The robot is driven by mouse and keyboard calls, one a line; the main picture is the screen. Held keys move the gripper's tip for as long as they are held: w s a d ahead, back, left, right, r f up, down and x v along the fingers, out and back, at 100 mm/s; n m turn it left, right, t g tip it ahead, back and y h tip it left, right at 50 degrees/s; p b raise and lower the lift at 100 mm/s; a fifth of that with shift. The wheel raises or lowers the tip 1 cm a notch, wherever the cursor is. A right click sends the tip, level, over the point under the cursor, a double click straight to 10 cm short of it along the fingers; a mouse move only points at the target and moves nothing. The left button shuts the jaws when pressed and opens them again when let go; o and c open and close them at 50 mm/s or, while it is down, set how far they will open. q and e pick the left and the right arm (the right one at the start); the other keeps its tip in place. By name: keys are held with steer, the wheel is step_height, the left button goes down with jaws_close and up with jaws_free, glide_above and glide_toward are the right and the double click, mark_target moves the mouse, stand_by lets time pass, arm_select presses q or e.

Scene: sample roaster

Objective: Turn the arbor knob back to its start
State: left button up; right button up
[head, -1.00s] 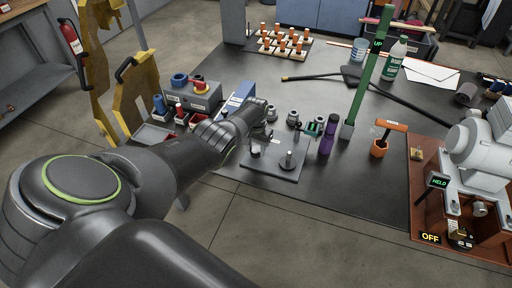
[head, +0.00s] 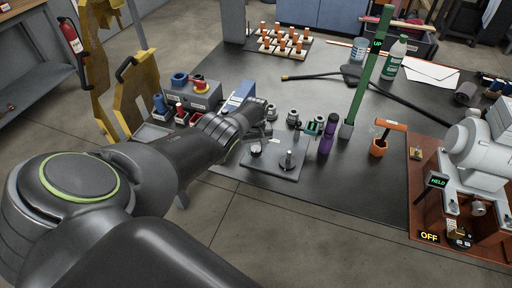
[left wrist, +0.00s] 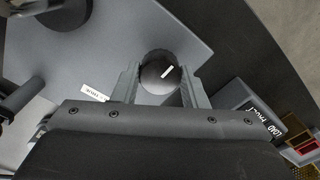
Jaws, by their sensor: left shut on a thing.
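The arbor knob (left wrist: 160,70) is a dark round knob with a white pointer line, on a grey base plate (left wrist: 95,58). In the left wrist view the line slants up to the right. My left gripper (left wrist: 160,86) has one finger on each side of the knob and is shut on it. In the head view the knob (head: 256,150) and the plate (head: 262,173) are near the table's front edge, with my left gripper (head: 262,136) at the knob. A small white label lies beside the knob. My right gripper is in neither current view.
An upright metal post (head: 288,161) stands on the same plate, right of the knob. A purple bottle (head: 326,144) and a tall green post (head: 369,75) stand farther right.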

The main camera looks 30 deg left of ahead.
arm_select(q)
steer(key=shift+r, duration=0.1)
stand_by(0.3)
steer(key=o, duration=1)
step_height(320, 180, up, 9)
steer(key=p, duration=0.6)
step_height(320, 180, up, 8)
steer(key=p, duration=0.2)
glide_above(256, 149)
steer(key=shift+r, duration=0.15)
